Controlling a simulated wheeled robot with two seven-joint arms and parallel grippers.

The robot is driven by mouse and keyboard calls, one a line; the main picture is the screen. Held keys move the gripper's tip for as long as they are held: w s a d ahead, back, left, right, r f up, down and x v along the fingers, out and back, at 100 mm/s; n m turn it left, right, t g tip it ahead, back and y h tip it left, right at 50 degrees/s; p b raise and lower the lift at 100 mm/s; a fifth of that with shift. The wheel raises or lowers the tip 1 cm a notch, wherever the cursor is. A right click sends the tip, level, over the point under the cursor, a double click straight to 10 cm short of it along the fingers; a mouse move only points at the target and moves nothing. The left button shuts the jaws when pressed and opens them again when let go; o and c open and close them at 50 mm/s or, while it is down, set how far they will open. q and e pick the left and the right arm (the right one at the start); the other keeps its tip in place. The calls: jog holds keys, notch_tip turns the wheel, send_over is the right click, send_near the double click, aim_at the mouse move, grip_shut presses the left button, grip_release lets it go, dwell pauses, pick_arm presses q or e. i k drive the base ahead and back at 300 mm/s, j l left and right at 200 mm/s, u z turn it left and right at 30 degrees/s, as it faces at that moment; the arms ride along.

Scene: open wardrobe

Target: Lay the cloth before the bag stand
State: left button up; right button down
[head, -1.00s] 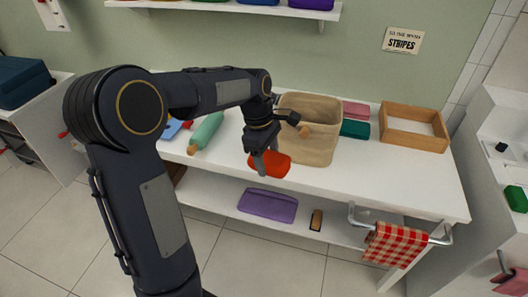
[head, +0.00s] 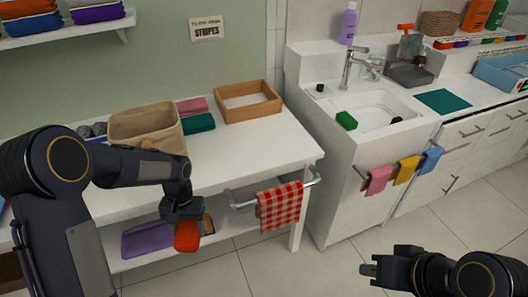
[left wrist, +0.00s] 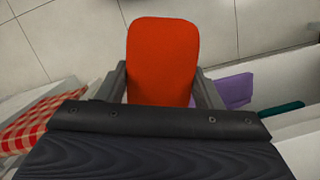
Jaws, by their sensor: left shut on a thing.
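My left gripper (head: 183,212) is shut on a folded red-orange cloth (head: 187,237), in front of the white table's front edge. In the left wrist view the cloth (left wrist: 162,60) stands out flat between the two fingers, with floor tiles beyond. My right gripper (head: 368,270) is at the lower right above the floor; whether its fingers are apart is unclear. I cannot make out a bag stand for certain in these views.
The white table (head: 235,150) holds a tan fabric bin (head: 150,122), folded cloths and a wooden tray (head: 247,101). A red checked towel (head: 279,206) hangs on its rail. A sink counter (head: 335,185) stands right. Tiled floor between is clear.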

aim_at(287, 140)
jog(key=i+z, duration=0.1)
jog(key=z, duration=0.35)
jog(key=i+j+z, duration=0.1)
jog(key=z, duration=0.35)
jog(key=j+z, duration=0.1)
jog(key=z, duration=0.35)
jog(key=i+j+z, duration=0.15)
jog(key=z, duration=0.25)
